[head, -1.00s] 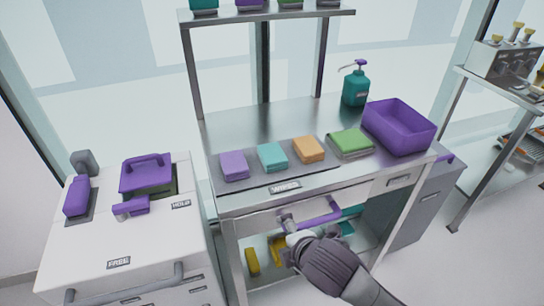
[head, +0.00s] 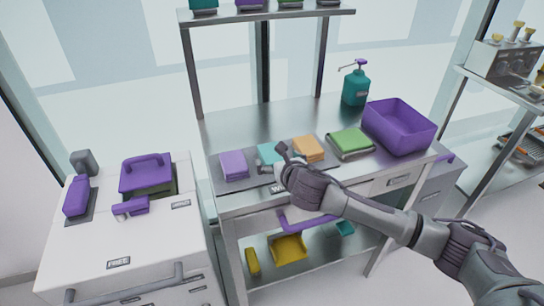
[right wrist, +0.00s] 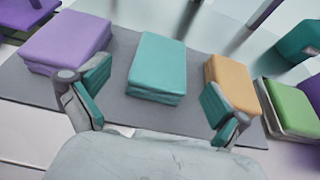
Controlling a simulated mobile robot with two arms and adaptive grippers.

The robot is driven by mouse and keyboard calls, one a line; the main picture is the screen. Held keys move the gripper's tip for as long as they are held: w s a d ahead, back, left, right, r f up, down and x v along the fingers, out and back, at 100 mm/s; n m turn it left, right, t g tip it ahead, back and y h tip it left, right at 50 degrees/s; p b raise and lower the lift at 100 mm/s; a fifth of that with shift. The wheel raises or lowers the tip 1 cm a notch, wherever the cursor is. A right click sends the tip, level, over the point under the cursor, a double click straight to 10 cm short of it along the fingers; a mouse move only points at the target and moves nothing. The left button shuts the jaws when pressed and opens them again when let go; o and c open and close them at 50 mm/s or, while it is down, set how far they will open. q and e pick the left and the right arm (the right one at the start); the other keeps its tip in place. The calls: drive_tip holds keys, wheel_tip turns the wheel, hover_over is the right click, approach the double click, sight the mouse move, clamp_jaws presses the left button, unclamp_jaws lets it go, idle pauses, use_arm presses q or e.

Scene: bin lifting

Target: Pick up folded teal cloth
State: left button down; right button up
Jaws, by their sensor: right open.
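The folded teal cloth (head: 268,152) lies on a grey mat on the steel table, between the purple and orange cloths. It also shows whole in the right wrist view (right wrist: 158,66), ahead of my right gripper. My right gripper (right wrist: 155,98) is open and empty, with one finger at each side of the teal cloth's near end and gaps to it. In the head view the right gripper (head: 272,163) partly covers the cloth's near edge. I cannot tell its exact height over the mat. My left gripper is not in view.
A folded purple cloth (head: 234,164) is left of the teal one and an orange cloth (head: 308,149) is close on the right. A green cloth (head: 350,142) and a purple bin (head: 399,128) stand farther right. A teal pump bottle (head: 355,86) is behind. The table's back left is clear.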

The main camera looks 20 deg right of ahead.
sight(273, 154)
drive_tip(key=shift+x, duration=2.9)
drive_tip(key=shift+d+r, duration=0.15)
drive_tip(key=c, duration=1.2)
